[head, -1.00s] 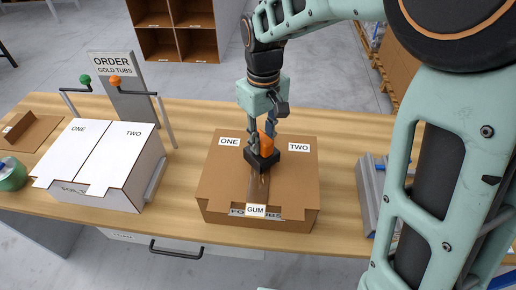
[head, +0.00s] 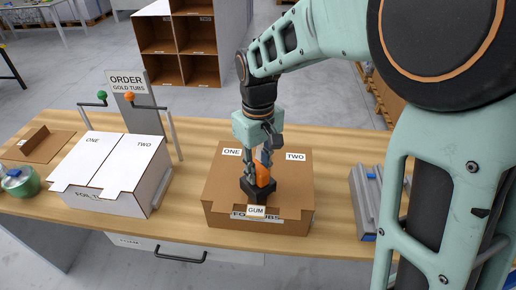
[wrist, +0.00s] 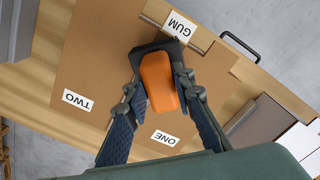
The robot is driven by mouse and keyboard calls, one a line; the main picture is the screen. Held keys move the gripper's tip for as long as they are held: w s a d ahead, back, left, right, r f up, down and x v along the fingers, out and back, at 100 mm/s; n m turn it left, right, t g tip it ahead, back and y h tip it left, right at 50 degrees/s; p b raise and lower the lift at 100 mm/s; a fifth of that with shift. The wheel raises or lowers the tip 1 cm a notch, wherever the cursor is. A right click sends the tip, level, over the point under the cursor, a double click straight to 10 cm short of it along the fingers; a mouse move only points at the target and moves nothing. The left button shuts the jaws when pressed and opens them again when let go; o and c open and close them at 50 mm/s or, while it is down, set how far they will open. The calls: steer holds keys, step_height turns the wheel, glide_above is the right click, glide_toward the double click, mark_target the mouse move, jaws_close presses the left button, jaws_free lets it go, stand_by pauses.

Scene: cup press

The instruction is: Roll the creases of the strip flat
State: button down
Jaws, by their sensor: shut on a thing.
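My gripper (head: 262,166) is shut on the orange handle of a roller tool (head: 262,176) with a black base. In the wrist view my gripper (wrist: 160,88) has one finger on each side of the orange handle (wrist: 158,78). The black base is over the front part of a closed brown carton (head: 292,182), close behind the white GUM tag (head: 256,211) at its front edge. The GUM tag (wrist: 180,26) also shows in the wrist view, beside the base. The strip along the carton's middle is mostly hidden by tool and gripper; I cannot tell its creases.
Labels ONE (head: 232,152) and TWO (head: 295,156) lie on the carton top. A white box (head: 105,165) stands left, with an ORDER sign (head: 127,82) behind it. A grey metal fixture (head: 365,200) stands right. Bare table (head: 190,180) lies between white box and carton.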

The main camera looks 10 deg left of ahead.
steer(key=r, duration=0.1)
steer(key=r+p, duration=0.1)
steer(key=r, duration=0.1)
steer(key=shift+w, duration=0.3)
step_height(320, 180, up, 5)
steer(key=p, duration=0.3)
steer(key=shift+f+p, duration=0.2)
steer(key=shift+p, duration=0.1)
